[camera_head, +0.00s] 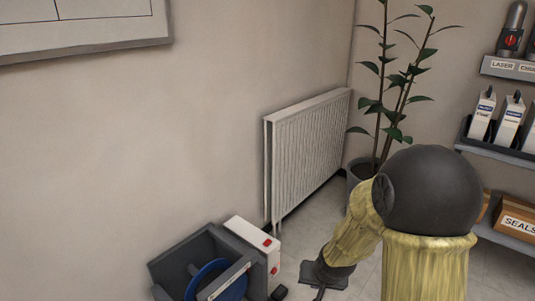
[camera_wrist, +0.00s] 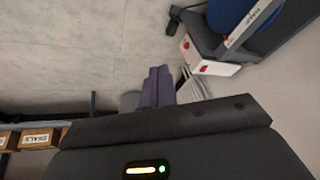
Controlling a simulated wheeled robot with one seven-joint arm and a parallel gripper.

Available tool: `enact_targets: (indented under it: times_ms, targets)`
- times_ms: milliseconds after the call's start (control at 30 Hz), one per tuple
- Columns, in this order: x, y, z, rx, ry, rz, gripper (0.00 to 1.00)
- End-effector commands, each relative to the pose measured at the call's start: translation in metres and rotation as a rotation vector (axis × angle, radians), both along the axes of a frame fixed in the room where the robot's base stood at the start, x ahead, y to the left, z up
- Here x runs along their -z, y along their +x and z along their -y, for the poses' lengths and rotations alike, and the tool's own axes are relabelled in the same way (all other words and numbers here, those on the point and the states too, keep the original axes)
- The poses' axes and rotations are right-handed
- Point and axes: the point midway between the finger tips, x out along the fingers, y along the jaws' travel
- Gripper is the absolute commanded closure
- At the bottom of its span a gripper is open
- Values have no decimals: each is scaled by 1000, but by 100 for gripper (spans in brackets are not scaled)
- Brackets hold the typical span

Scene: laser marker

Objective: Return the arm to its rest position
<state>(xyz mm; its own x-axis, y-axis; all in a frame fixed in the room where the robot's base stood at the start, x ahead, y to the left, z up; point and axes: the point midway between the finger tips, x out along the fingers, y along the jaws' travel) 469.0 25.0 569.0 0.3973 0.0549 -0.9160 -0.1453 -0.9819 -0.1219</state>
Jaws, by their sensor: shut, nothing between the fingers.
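My arm (camera_head: 425,265) fills the lower right of the head view, with a dark round joint and tan sleeves. It bends down and left to a dark wrist end low over the floor; the fingertips cannot be made out there. In the wrist view my gripper (camera_wrist: 158,87) shows as two purple fingers lying side by side, shut, with nothing between them. They point toward the radiator and the plant pot, apart from both as far as I can tell.
A grey machine with a blue disc (camera_head: 217,280) and a white box with red buttons (camera_head: 254,248) stand at lower left. A radiator (camera_head: 305,150) is on the wall. A potted plant (camera_head: 390,75) and shelves with a SEALS box (camera_head: 517,222) are at right. Floor (camera_wrist: 75,45) is clear.

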Motion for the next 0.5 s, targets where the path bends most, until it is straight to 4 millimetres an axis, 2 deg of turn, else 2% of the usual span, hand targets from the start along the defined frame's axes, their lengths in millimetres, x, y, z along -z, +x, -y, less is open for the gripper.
enact_targets:
  times_ms: [33, 100, 300, 500]
  targets:
    - [-27, -14, 6, -15, -29, -14, 100]
    - [-46, -34, 13, -37, -61, -42, 100]
    - [-84, -79, 22, -94, -104, -110, 100]
    - [-112, -117, 25, -144, -110, -161, 100]
